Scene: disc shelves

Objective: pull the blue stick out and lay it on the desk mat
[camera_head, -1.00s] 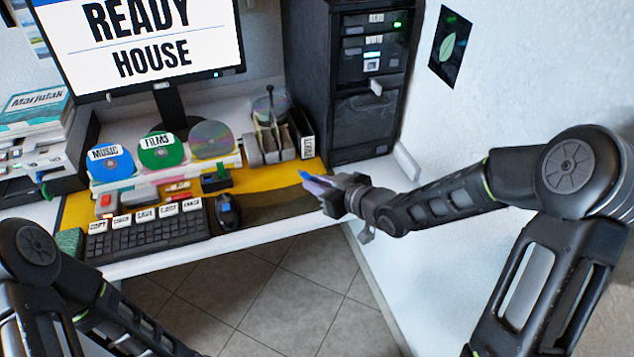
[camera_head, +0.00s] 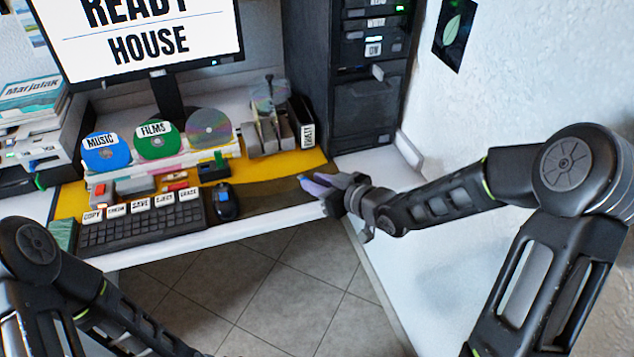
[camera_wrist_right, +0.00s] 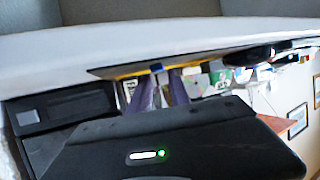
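The blue stick (camera_wrist_right: 156,68) shows as a small blue block at the tips of my right gripper's two purple fingers in the right wrist view. My right gripper (camera_wrist_right: 162,82) has a narrow gap between its fingers and appears shut on the stick. In the head view my right gripper (camera_head: 314,184) is low over the front right edge of the desk mat (camera_head: 312,160), which is yellow with a dark front strip. Whether the stick touches the mat cannot be told. My left arm is at the lower left; its gripper is out of view.
A black mouse (camera_head: 224,202) and a keyboard (camera_head: 143,222) with labelled keys are left of my right gripper. Discs in a rack (camera_head: 165,165) and a grey holder (camera_head: 270,138) stand behind. The black computer tower (camera_head: 366,112) is at the back right. The mat's right part is clear.

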